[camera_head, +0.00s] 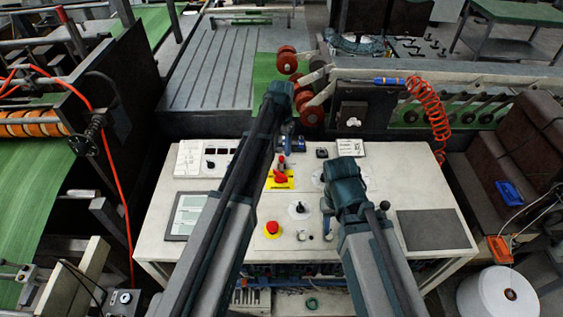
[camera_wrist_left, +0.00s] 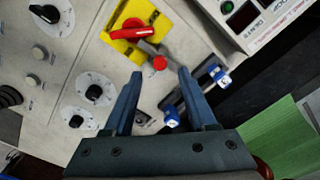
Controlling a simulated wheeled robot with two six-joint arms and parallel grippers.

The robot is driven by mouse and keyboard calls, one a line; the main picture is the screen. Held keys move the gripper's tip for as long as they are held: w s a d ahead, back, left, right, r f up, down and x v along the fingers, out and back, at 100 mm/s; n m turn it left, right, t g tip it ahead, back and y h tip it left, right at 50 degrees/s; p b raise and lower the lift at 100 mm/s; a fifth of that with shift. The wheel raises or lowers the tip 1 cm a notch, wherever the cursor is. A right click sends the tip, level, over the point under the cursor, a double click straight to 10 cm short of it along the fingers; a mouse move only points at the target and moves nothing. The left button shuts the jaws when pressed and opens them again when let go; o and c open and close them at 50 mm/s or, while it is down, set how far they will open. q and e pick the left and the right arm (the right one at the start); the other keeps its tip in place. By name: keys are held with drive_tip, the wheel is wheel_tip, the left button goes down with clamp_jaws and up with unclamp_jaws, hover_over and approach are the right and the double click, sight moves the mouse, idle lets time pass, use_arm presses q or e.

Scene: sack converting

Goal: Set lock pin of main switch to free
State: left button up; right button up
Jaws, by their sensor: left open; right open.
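The main switch is a red rotary handle (camera_head: 281,178) on a yellow plate (camera_wrist_left: 122,52) on the white control panel. The handle also shows in the left wrist view (camera_wrist_left: 130,33). Beside it a lock pin with a round red head (camera_wrist_left: 159,63) sticks up on a metal stem, close to the plate. My left gripper (camera_wrist_left: 160,72) is open, its blue fingers on either side of the red pin head in that view. Whether they touch it, I cannot tell. In the head view my left arm partly hides this gripper. My right gripper (camera_head: 345,195) is over the panel, right of the switch; its fingertips are unclear.
A fixture with blue ends (camera_wrist_left: 172,118) lies near the left fingers. A red emergency button (camera_head: 272,228) and black rotary knobs (camera_head: 299,208) share the panel. A dark pad (camera_head: 433,230) lies at the panel's right. A red coiled hose (camera_head: 428,105) hangs behind.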

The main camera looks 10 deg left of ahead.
sight(282, 157)
use_arm(q)
wheel_tip(282, 157, down, 5)
drive_tip(key=b, duration=0.3)
drive_tip(key=shift+r+b, duration=0.15)
drive_tip(key=shift+b, duration=0.2)
use_arm(e)
wheel_tip(282, 157, down, 5)
drive_tip(key=shift+r, duration=0.1)
drive_tip(key=shift+r, duration=0.1)
use_arm(q)
clamp_jaws()
idle(0.6)
